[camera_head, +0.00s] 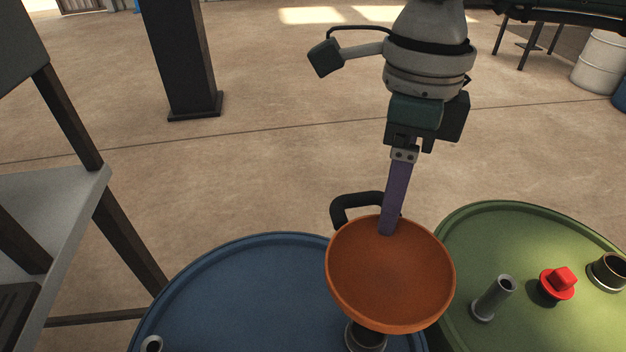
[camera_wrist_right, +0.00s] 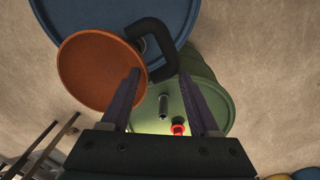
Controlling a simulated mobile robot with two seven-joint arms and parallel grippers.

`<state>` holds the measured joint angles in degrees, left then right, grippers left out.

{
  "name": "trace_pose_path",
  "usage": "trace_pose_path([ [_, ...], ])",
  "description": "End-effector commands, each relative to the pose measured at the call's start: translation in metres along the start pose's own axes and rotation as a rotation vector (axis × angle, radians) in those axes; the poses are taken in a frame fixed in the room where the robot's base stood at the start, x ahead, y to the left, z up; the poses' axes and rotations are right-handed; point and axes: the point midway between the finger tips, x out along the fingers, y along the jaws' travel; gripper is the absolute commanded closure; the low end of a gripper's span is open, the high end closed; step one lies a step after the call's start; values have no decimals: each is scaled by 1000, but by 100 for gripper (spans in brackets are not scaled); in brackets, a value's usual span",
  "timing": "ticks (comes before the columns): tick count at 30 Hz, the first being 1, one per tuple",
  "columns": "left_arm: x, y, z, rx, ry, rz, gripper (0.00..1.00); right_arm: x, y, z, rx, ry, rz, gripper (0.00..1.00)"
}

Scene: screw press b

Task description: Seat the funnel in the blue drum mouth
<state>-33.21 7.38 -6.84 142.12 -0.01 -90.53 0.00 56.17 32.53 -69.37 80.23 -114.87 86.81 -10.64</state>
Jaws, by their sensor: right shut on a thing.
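The orange funnel (camera_head: 390,275) is a wide bowl with a black loop handle (camera_head: 352,203), over the right part of the blue drum (camera_head: 235,290). A dark round collar, the drum mouth (camera_head: 366,338), shows just below the bowl's front edge. The spout is hidden, so I cannot tell whether it is inside the mouth. My right gripper (camera_head: 387,231) reaches down from above and is shut on the funnel handle. The right wrist view shows the handle (camera_wrist_right: 160,40) at the fingers, with the bowl (camera_wrist_right: 98,72) to the left. My left gripper is out of view.
A green drum (camera_head: 470,235) stands close on the right, with a metal pipe stub (camera_head: 493,298), a red cap (camera_head: 558,284) and an open collar (camera_head: 607,272) on top. A grey table (camera_head: 55,215) is at left. A dark post (camera_head: 180,60) stands behind on open floor.

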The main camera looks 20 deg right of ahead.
Motion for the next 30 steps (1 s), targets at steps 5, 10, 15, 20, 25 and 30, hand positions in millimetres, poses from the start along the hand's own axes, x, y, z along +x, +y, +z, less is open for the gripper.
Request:
trace_pose_path([
  [5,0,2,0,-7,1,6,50,0,0,0,1,0,0,96],
  [10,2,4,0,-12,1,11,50,2,0,0,0,0,0,96],
  [15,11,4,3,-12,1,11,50,13,-1,0,1,0,-1,96],
  [20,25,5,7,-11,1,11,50,30,-2,0,2,0,-2,96],
  [25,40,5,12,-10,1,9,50,48,-2,0,3,0,-3,96],
  [30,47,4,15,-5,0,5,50,56,-3,0,3,0,-4,96],
])
